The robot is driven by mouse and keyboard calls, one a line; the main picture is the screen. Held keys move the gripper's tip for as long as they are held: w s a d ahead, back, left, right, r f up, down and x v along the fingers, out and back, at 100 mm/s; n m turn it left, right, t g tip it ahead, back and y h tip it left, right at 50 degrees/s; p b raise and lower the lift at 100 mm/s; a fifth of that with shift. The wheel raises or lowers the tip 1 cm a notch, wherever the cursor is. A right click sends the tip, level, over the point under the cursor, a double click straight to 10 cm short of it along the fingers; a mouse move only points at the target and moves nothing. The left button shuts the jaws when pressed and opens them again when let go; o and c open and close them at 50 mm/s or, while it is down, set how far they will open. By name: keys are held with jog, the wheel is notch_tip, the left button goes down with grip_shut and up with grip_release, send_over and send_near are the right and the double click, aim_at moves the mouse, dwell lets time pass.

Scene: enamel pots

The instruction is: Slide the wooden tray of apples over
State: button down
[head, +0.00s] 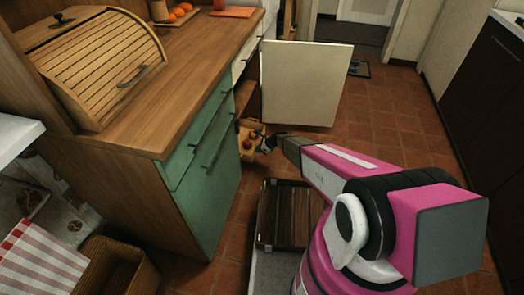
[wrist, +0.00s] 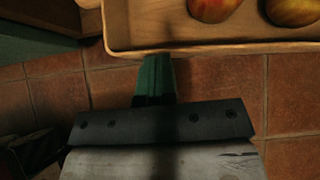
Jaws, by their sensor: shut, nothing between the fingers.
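The wooden tray (head: 243,153) is low at the open cabinet in the head view, partly hidden by the cabinet side and my gripper. In the wrist view its pale front wall (wrist: 220,48) runs across the top. Red-yellow apples lie in it, one at the top centre (wrist: 213,8) and one at the top right (wrist: 293,9). My gripper (wrist: 156,58) is shut and empty, its green fingers together. The fingertips are right at the tray's near wall; I cannot tell if they touch. In the head view my gripper (head: 266,143) is just right of the tray.
The open white cabinet door (head: 305,83) stands behind my gripper. The green cabinet (head: 208,175) is at the left. A dark slatted crate (head: 285,215) lies below my arm. Tiled floor (head: 395,120) is clear at the right. A wicker basket (head: 115,265) is at lower left.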

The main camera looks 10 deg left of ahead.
jog(key=shift+a, duration=0.1)
jog(key=a, duration=0.3)
jog(key=w+a, duration=0.1)
jog(key=a, duration=0.6)
jog(key=shift+w+a, duration=0.25)
jog(key=shift+a, duration=0.15)
jog(key=shift+d, duration=0.15)
dwell(0.6)
jog(key=shift+s+d, duration=0.1)
jog(key=shift+d, duration=0.2)
jog(key=d, duration=0.4)
jog(key=shift+s+r, duration=0.35)
jog(key=v, duration=0.8)
jog(key=shift+d+r, duration=0.3)
jog(key=shift+r, duration=0.05)
